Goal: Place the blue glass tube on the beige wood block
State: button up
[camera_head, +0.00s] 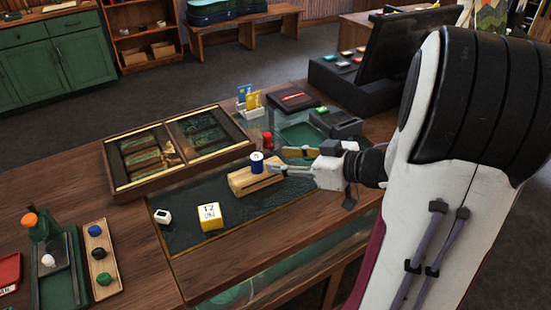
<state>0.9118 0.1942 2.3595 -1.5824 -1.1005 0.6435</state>
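The beige wood block (243,184) lies on the dark mat in the middle of the counter. A small blue tube (257,164) with a pale top stands upright and appears to rest on top of the block. My gripper (278,160) reaches in from the right, just right of the tube. Its two fingers are spread apart with nothing visible between them. The fingertips appear close to the tube, but I cannot tell whether they touch it. The lower finger covers part of the block's right end.
A yellow box (210,217) and a small white item (162,216) sit on the mat (190,238). A framed display case (120,188) lies behind left. A red item (267,141) and a card holder (250,109) stand behind the block. Trays (101,260) are front left.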

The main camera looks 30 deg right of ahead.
jog(key=shift+v, duration=1.35)
jog(key=shift+w, duration=0.1)
jog(key=w+d+r+m+h, duration=0.2)
jog(key=w+d+r+h, duration=0.15)
jog(key=r+h, duration=0.3)
jog(key=s+a+r+m+g+h, duration=0.1)
jog(key=s+a+r+m+h, duration=0.1)
jog(key=s+r+h, duration=0.15)
jog(key=s+a+f+g+y, duration=0.2)
jog(key=s+a+f+g, duration=0.1)
jog(key=s+a, duration=0.6)
jog(key=s+a+f+g+y, duration=0.2)
jog(key=s+a+f+g, duration=0.1)
jog(key=s+a, duration=0.6)
jog(key=shift+s+a+f+m+y, duration=0.3)
jog(key=shift+a+f, duration=0.25)
jog(key=shift+a, duration=0.1)
